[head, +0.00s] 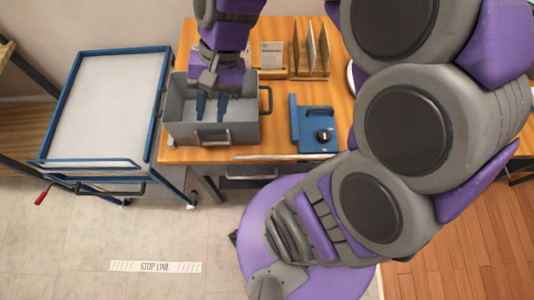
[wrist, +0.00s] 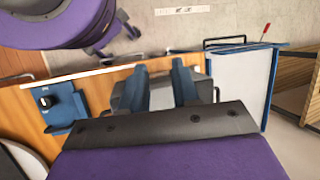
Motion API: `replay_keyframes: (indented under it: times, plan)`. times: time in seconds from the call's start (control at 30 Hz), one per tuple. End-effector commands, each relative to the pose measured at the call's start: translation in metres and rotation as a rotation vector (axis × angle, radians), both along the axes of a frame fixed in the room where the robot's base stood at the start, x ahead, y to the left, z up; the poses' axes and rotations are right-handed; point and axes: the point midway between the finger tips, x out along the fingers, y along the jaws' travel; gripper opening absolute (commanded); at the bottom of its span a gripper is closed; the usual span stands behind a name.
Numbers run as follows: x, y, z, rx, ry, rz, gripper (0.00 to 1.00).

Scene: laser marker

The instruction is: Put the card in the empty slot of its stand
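My gripper (head: 211,108) hangs over the grey open-topped box, its two blue fingers apart with nothing visible between them. They overlap the box's interior in the head view; how deep they reach is unclear. The wrist view also shows the parted fingers (wrist: 162,82). A wooden stand (head: 310,75) at the back of the table has several upright thin panels with gaps between them. Left of it is a pale panel with small printing (head: 271,55), possibly the card; I cannot tell for certain. No card is distinguishable in the wrist view.
The grey box (head: 180,128) has side and front handles. A blue device with a black knob (head: 315,128) stands right of it. A blue-framed cart (head: 105,105) is left of the wooden table (head: 280,98). A pale strip (head: 285,157) lies along the front edge.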

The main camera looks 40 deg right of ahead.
Motion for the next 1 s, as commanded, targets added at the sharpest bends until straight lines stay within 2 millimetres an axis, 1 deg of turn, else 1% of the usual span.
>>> replay_keyframes:
  times: [0.03,0.13,0.2,0.3,0.4,0.5,0.57,1.0]
  plan:
    - [-0.022,0.002,-0.004,-0.051,-0.020,0.076,0.30]
    - [-0.059,-0.002,-0.014,-0.142,-0.048,0.218,0.30]
    - [-0.082,-0.008,-0.022,-0.199,-0.062,0.307,0.30]
    - [-0.109,-0.019,-0.031,-0.264,-0.075,0.407,0.30]
    - [-0.126,-0.029,-0.037,-0.306,-0.084,0.473,0.30]
    - [-0.136,-0.035,-0.041,-0.330,-0.084,0.510,0.30]
    - [-0.139,-0.037,-0.042,-0.335,-0.086,0.520,0.30]
    - [-0.139,-0.037,-0.042,-0.337,-0.086,0.522,0.30]
